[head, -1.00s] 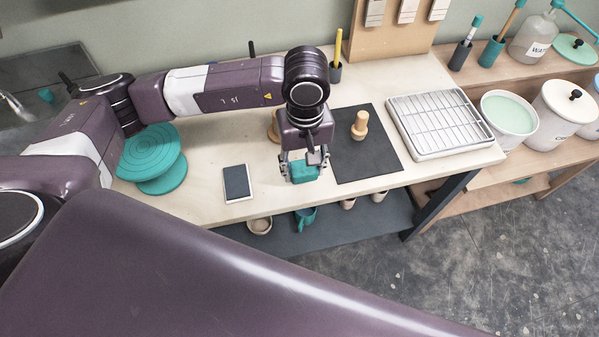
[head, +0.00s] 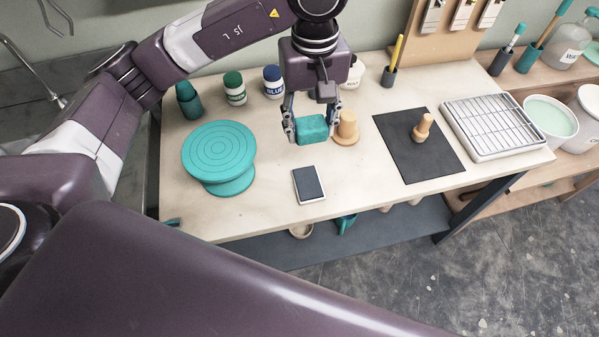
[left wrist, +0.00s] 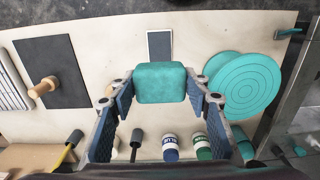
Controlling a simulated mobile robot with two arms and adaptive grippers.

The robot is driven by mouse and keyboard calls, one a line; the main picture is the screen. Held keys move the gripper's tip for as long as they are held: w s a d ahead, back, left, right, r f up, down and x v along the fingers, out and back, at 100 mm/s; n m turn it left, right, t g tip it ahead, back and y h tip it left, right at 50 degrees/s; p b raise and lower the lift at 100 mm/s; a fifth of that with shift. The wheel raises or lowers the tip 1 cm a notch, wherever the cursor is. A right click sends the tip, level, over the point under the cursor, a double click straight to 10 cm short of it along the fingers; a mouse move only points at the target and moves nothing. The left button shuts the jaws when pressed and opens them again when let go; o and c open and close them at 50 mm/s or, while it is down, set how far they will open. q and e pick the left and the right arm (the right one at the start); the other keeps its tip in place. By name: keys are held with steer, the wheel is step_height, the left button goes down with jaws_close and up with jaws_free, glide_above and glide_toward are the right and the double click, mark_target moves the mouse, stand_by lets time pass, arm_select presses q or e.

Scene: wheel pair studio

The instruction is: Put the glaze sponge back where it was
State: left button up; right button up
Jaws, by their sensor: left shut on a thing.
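The glaze sponge is a teal block (head: 312,129). My left gripper (head: 311,133) is shut on it and holds it above the worktable (head: 250,211), in front of the glaze bottles. In the left wrist view the sponge (left wrist: 160,82) sits between the two fingers. Whether it touches the table is hard to tell, but it appears raised. A dark-faced flat tablet-like item (head: 308,184) lies on the table just below it in the picture. My right gripper is not in view.
A teal banding wheel (head: 219,152) stands to the left. A wooden stamp-like piece (head: 346,128) is close to the sponge's right. A dark mat (head: 410,160) bears another wooden piece (head: 423,127). A wire rack tray (head: 492,127) is at right. Bottles (head: 235,88) stand behind.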

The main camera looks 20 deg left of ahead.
arm_select(q)
step_height(320, 180, down, 6)
steer(key=p, duration=0.1)
glide_above(308, 182)
step_height(308, 182, down, 7)
steer(key=shift+f, duration=0.1)
step_height(308, 182, down, 4)
steer(key=shift+s+f+p, duration=0.1)
steer(key=shift+p, duration=0.4)
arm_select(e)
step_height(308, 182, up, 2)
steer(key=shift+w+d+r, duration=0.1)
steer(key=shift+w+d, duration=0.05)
arm_select(q)
steer(key=shift+f, duration=0.15)
steer(key=shift+f+b, duration=0.1)
steer(key=shift+b, duration=0.2)
steer(key=o, duration=1.2)
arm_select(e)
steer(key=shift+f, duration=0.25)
